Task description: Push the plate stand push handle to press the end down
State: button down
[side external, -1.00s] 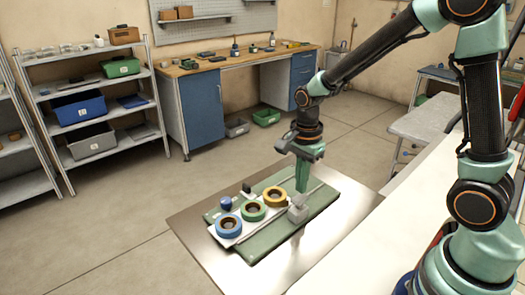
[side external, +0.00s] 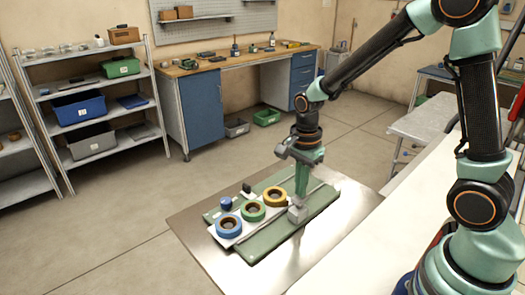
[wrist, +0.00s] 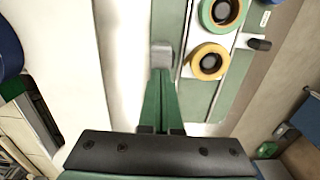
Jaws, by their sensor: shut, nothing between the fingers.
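The push handle is a grey block (side external: 297,214) at the right end of the plate stand, and it also shows in the wrist view (wrist: 161,55). The stand has a green base (side external: 318,203) and a pale plate (side external: 236,232) carrying a blue reel (side external: 228,226), a green reel (side external: 253,211) and a yellow reel (side external: 274,197). My gripper (side external: 300,203) is shut and empty, pointing down with its tips at the top of the grey block. They appear to touch it; the exact contact is hard to tell. In the wrist view my fingertips (wrist: 159,76) partly overlap the block.
A blue round piece (side external: 226,203) and a small black knob (side external: 246,187) stand behind the reels. The metal table (side external: 190,222) is bare around the base. A workbench (side external: 235,62) and shelves (side external: 100,85) stand well behind, with open floor between.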

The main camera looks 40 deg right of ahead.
jog(key=shift+f, duration=1.15)
dwell(3.9)
jog(key=shift+r, duration=3.55)
jog(key=shift+s+r+n, duration=0.1)
jog(key=shift+r+n, duration=0.3)
jog(key=shift+r, duration=0.1)
jog(key=s+r+n+t, duration=0.5)
jog(key=r+n, duration=0.5)
jog(key=n, duration=0.7)
jog(key=shift+s+a+r+t, duration=0.2)
jog(key=shift+s+a+t, duration=0.1)
jog(key=shift+s, duration=1.1)
